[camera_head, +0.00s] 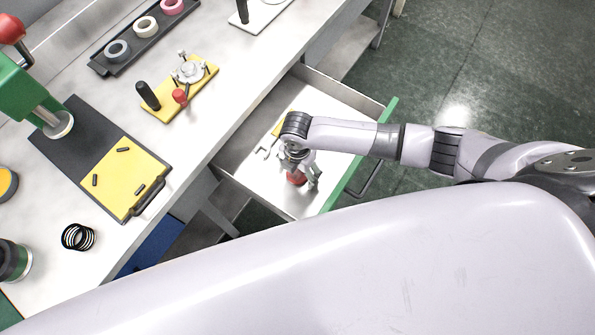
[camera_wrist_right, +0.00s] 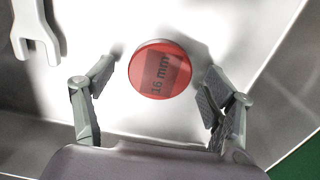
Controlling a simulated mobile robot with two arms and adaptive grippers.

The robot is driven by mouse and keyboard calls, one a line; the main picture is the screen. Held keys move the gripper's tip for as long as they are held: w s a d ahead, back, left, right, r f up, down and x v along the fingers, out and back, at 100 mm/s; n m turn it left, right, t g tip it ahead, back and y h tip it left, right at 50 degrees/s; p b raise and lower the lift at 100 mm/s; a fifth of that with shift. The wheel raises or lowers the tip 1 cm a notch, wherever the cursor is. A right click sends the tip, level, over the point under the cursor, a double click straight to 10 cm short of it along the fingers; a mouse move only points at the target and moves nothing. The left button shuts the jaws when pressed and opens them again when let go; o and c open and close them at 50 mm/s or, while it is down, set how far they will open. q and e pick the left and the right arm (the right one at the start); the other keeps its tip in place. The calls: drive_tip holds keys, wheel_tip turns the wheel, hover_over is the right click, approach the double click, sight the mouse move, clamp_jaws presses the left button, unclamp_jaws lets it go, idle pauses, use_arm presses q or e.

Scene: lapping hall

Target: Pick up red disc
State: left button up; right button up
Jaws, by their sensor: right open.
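The red disc (camera_wrist_right: 160,69) lies in an open drawer (camera_head: 236,157) and carries the dark marking "16 mm". In the head view the red disc (camera_head: 296,178) shows partly behind my right gripper (camera_head: 305,181). In the right wrist view the two fingers of my right gripper (camera_wrist_right: 156,95) are spread wide, one on each side of the disc and apart from it. The gripper is open and empty, pointing down into the drawer. My left gripper is not in view.
A wrench (camera_wrist_right: 37,30) lies in the drawer near the disc, and the drawer walls stand close around. The drawer has a green front (camera_head: 385,124). The workbench (camera_head: 262,60) beside it holds a yellow plate (camera_head: 112,178), a green press (camera_head: 22,88) and a tape tray (camera_head: 108,66).

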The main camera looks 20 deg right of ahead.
drive_tip(key=c, duration=1.3)
